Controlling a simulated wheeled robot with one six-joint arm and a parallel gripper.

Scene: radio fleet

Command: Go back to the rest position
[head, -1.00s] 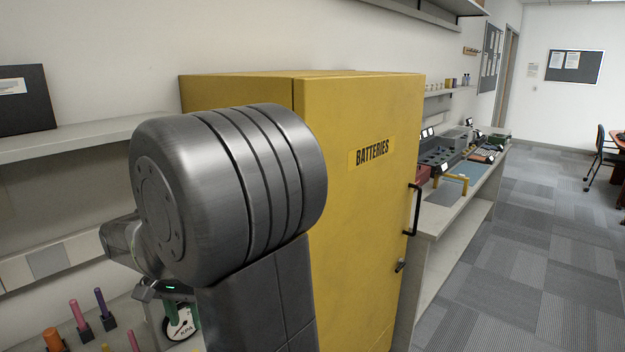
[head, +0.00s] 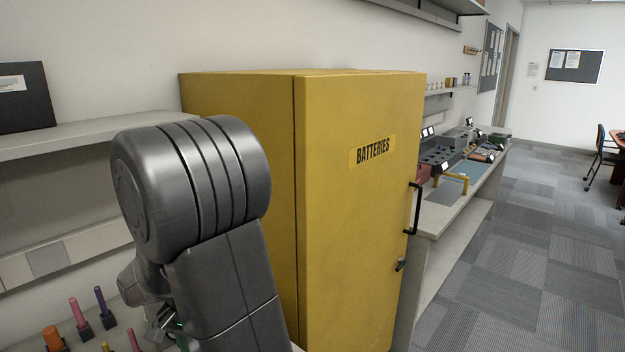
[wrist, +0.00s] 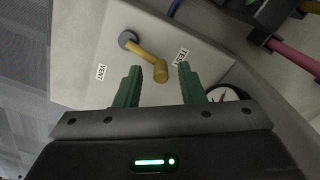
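My gripper (wrist: 157,88) shows in the wrist view with its two green fingers spread apart and nothing between them. Beyond the fingertips is a yellow lever handle (wrist: 147,57) on a pale panel (wrist: 100,55) with the labels VENT and TEST. The lever's knobbed end lies nearer the TEST label, and the fingers do not hold it. A round gauge (wrist: 225,95) is partly hidden behind the right finger.
A yellow cabinet (head: 360,230) marked BATTERIES stands close to the right of my arm, doors shut. Coloured pegs (head: 78,314) stand in dark holders on the bench at lower left. A shelf (head: 70,138) runs along the wall.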

